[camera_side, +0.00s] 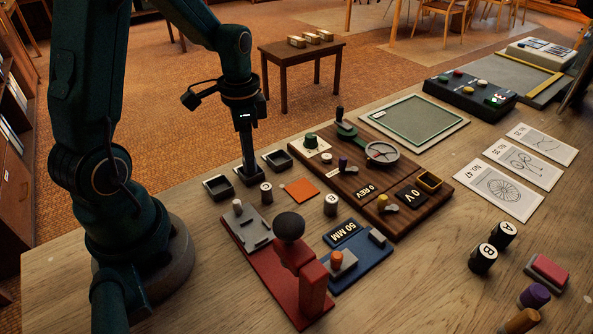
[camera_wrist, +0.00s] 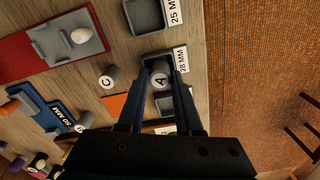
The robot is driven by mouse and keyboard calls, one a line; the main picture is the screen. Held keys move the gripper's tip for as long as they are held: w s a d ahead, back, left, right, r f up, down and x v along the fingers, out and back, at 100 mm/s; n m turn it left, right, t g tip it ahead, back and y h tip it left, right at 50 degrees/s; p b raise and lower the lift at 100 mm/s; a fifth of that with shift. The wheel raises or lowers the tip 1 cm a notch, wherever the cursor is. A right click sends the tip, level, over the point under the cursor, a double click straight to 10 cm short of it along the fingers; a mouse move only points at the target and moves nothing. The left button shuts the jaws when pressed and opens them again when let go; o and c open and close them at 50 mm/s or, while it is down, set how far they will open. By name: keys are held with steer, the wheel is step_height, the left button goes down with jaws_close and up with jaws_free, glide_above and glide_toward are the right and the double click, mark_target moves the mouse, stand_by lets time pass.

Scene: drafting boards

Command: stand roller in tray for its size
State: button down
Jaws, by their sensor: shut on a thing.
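My gripper (camera_wrist: 161,72) points down and is shut on the grey roller marked A (camera_wrist: 160,80). In the wrist view the roller is upright at the middle black tray (camera_wrist: 148,56), labelled 28 MM. In the side view my gripper (camera_side: 249,170) reaches down to the middle tray (camera_side: 240,178); the fingers hide the roller, and I cannot tell whether it touches the tray floor. The tray labelled 25 MM (camera_wrist: 158,6) is empty. The third tray (camera_side: 277,155) is on the other side, its label mostly hidden. Roller C (camera_wrist: 109,77) and roller B (camera_side: 331,206) stand on the table.
A red press (camera_side: 285,262) with a dark knob, a blue 50 MM gauge (camera_side: 372,257) and a wooden panel (camera_side: 395,222) stand near the trays. An orange square (camera_side: 300,190) lies between them. Black rollers (camera_side: 483,260) stand farther right. The table edge runs close behind the trays.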

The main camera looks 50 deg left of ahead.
steer(key=shift+f, duration=0.4)
stand_by(0.4)
steer(key=shift+c, duration=0.9)
jaws_free()
steer(key=shift+r, duration=3.55)
